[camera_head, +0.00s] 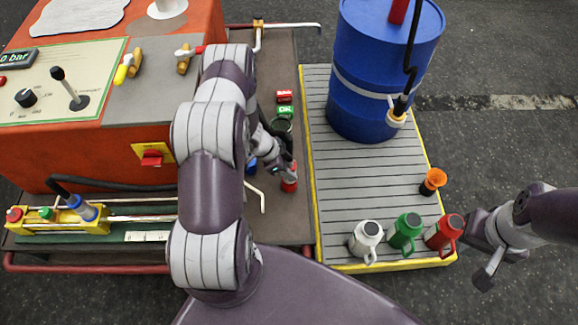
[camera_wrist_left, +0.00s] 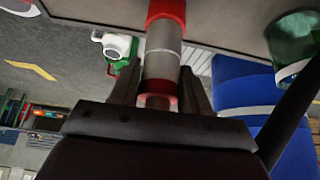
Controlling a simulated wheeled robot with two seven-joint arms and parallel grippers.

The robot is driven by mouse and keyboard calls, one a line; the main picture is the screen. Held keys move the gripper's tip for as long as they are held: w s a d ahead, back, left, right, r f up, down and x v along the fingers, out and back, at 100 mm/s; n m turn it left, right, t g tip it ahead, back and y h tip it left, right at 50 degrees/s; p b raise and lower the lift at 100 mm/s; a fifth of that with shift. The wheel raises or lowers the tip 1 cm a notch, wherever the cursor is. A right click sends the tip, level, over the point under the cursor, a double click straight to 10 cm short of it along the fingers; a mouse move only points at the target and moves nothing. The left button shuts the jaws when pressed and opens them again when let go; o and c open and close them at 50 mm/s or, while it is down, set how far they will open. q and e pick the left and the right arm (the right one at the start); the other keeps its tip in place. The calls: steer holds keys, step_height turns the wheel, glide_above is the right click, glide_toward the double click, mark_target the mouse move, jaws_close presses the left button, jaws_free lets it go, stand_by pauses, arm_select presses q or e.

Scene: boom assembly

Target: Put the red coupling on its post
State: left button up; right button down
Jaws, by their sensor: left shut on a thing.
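The red coupling (camera_head: 289,184), a red cylinder with a grey middle band in the left wrist view (camera_wrist_left: 163,50), is between the fingers of my left gripper (camera_head: 283,169). The gripper is shut on it; its fingers (camera_wrist_left: 160,92) lie on both sides of its near end. The coupling's far end is close to the brown deck, but I cannot tell whether it touches. I cannot make out its post; my left arm covers part of the deck. My right gripper (camera_head: 476,248) is open and empty, beside the pallet's front right corner.
White (camera_head: 366,238), green (camera_head: 405,232) and red (camera_head: 443,232) handled cups stand along the front of the grey pallet (camera_head: 350,190). A blue barrel (camera_head: 383,75) stands behind. A dark green container (camera_head: 282,123) and a blue piece (camera_head: 252,165) are near my left gripper. An orange console (camera_head: 60,150) is left.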

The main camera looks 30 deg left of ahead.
arm_select(q)
steer(key=shift+f, duration=0.1)
steer(key=o, duration=1.1)
steer(key=shift+c, duration=0.2)
steer(key=p+v, duration=1)
steer(key=v, duration=0.1)
steer(key=shift+f, duration=0.1)
